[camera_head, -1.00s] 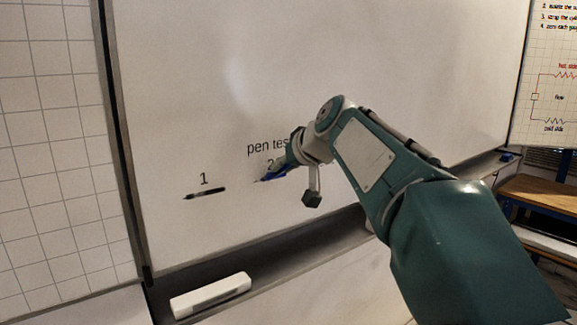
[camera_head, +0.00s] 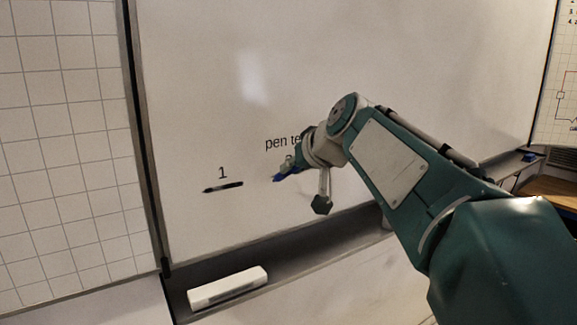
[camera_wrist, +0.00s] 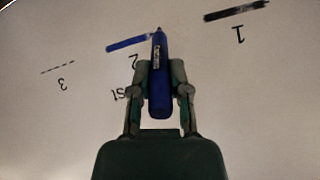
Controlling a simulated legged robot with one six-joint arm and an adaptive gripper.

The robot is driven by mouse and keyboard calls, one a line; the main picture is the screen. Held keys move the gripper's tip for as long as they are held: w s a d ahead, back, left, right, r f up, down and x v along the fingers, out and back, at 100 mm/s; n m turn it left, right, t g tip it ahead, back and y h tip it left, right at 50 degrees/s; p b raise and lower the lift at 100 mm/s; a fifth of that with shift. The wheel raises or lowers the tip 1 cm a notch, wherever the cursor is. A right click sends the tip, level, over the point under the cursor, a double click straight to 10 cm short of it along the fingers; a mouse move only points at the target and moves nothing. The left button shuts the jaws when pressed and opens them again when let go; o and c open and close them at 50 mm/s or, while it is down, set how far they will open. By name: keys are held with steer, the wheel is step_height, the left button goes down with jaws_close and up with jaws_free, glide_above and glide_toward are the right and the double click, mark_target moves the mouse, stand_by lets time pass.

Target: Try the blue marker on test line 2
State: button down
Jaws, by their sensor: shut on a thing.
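My gripper (camera_wrist: 160,88) is shut on the blue marker (camera_wrist: 160,65), which points tip first towards the whiteboard. In the head view the marker (camera_head: 285,175) shows as a small blue piece in front of the board. In the wrist view a blue stroke (camera_wrist: 127,44) lies along test line 2, beside the label "2" (camera_wrist: 133,61). The marker tip is close to the stroke's right end; I cannot tell whether it touches the board.
Line 1 (camera_head: 223,187) carries a black stroke. Line 3 (camera_wrist: 58,67) is a bare dashed line. A white block, like an eraser (camera_head: 228,287), lies on the dark tray (camera_head: 300,245) below the whiteboard (camera_head: 250,60). A gridded board (camera_head: 60,130) stands at the left.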

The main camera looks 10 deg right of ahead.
steer(key=shift+s+d, duration=0.2)
steer(key=shift+s, duration=0.45)
steer(key=shift+s+d, duration=0.25)
steer(key=shift+s, duration=0.35)
steer(key=shift+s+d, duration=0.2)
steer(key=shift+s, duration=0.45)
steer(key=s, duration=0.1)
steer(key=s+d, duration=0.1)
steer(key=shift+s, duration=0.4)
